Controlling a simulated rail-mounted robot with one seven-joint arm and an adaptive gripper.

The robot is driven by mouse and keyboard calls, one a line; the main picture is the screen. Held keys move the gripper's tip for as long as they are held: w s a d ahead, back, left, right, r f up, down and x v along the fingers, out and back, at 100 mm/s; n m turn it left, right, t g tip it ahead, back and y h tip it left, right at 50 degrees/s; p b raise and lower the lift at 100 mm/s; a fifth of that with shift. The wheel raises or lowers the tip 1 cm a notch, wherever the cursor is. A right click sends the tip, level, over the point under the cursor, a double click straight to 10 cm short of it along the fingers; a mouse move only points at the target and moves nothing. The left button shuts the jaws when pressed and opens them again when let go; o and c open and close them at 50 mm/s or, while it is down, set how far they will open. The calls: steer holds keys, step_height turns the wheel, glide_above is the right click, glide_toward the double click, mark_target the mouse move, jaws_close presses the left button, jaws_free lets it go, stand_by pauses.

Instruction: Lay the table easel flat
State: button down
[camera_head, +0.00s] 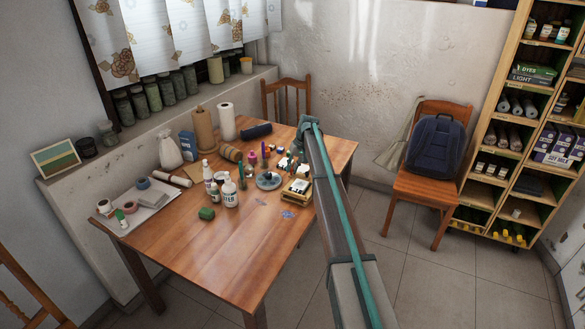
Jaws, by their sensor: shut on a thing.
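I cannot make out a table easel anywhere in this view. My arm reaches from the bottom edge up over the right part of the wooden table (238,262) and hides what lies behind it. Its far end is over the back right of the tabletop. I cannot see my gripper's fingers or anything between them. A small framed picture (55,160) leans on the wall ledge at the left, apart from the table.
The table holds white bottles (229,190), a grey round dish (268,181), a yellow-edged stack (297,190) beside my arm, and rolls. Its front is mostly bare. A chair with a blue backpack (436,147) and a shelf unit (515,130) stand right.

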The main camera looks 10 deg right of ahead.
steer(key=shift+w+d, duration=0.15)
steer(key=shift+w, duration=0.05)
steer(key=c, duration=1)
jaws_free()
steer(key=shift+f, duration=0.15)
steer(key=shift+c, duration=0.2)
steer(key=v, duration=1.2)
steer(key=shift+s, duration=0.1)
